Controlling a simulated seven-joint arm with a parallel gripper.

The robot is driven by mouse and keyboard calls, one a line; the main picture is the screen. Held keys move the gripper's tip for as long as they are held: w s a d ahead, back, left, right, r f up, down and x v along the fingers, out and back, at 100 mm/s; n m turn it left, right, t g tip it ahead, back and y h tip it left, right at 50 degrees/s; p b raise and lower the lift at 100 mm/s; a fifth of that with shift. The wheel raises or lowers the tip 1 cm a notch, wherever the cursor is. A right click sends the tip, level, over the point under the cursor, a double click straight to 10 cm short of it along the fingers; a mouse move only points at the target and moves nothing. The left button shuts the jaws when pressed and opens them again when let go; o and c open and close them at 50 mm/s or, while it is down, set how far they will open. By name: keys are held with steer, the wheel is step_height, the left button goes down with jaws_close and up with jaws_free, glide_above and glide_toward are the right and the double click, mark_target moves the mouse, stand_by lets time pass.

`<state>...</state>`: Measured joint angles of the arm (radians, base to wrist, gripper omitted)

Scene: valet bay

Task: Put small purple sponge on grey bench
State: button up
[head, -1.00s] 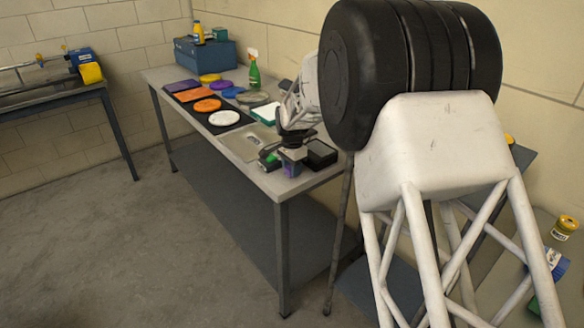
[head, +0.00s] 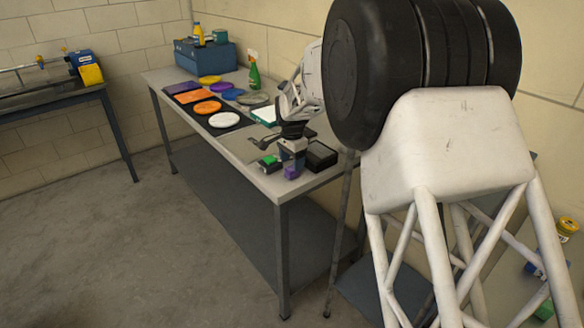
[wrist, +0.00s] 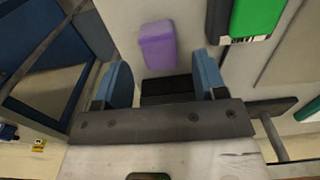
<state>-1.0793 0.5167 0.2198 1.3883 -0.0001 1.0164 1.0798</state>
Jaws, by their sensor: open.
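The small purple sponge (head: 291,173) lies on the light grey top of the bench (head: 236,144), close to its near edge. It also shows in the wrist view (wrist: 157,45), lying flat beyond the fingertips. My gripper (head: 292,158) is just above the sponge, pointing down. In the wrist view its two blue fingers (wrist: 163,72) are spread apart with nothing held between them. The sponge appears apart from both fingers.
A green and black item (head: 268,162) lies left of the sponge, also in the wrist view (wrist: 258,18). A black tray (head: 320,155) is close on the right. Coloured discs, a green spray bottle (head: 254,74) and a blue toolbox (head: 206,54) stand farther back.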

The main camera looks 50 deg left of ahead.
mark_target(292, 168)
step_height(292, 168, up, 8)
steer(key=shift+r, duration=0.25)
stand_by(0.7)
stand_by(0.4)
